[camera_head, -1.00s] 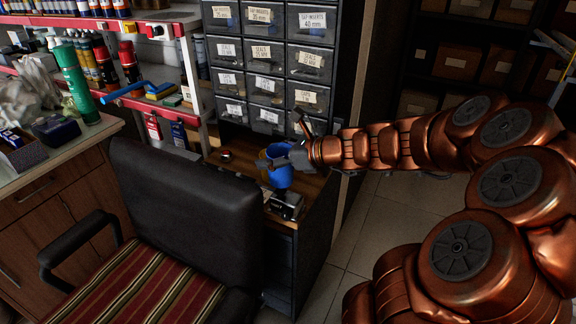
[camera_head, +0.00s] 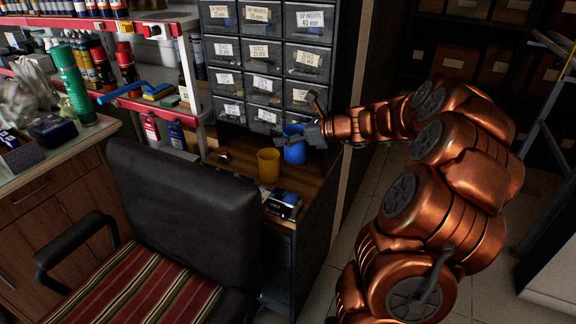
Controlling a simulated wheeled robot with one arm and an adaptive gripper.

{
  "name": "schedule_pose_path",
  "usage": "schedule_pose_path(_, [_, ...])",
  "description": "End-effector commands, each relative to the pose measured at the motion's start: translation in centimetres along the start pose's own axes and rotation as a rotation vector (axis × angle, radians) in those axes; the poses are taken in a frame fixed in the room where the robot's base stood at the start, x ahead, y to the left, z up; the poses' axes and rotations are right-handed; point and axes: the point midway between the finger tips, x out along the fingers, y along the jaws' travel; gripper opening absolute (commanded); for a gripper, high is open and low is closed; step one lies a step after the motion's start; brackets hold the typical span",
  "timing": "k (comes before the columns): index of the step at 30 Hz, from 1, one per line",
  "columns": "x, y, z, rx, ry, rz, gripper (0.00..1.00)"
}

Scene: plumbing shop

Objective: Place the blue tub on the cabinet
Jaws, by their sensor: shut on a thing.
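The blue tub (camera_head: 294,152) is a small round cup in the grasp of my gripper (camera_head: 306,134). My gripper is shut on it from the right side. The tub is over or on the back right of the wooden cabinet top (camera_head: 240,172), close to the drawer fronts; whether its base touches the wood I cannot tell. The cabinet is dark-sided with a brown wooden top. A yellow tub (camera_head: 268,166) stands upright on the top, just left of the blue tub.
A dark box (camera_head: 283,204) lies at the cabinet's front edge, and a small round item (camera_head: 224,157) at its left. Labelled drawers (camera_head: 262,88) rise behind. A black chair (camera_head: 190,215) stands in front. Some bare wood shows between these things.

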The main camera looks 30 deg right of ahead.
Motion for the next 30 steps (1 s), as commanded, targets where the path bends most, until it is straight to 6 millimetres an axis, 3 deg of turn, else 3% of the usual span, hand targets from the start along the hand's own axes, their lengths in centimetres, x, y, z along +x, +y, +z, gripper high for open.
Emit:
schedule_pose_path(9, [1.7,0.2,-4.2,0.004,0.003,0.0,0.41])
schedule_pose_path(18, [2.4,0.3,-5.8,0.003,0.001,0.0,0.41])
schedule_pose_path(27, [3.9,0.3,-9.6,0.002,0.001,0.0,0.41])
schedule_pose_path(30, [4.0,0.1,-9.8,0.0,0.001,-0.001,0.41])
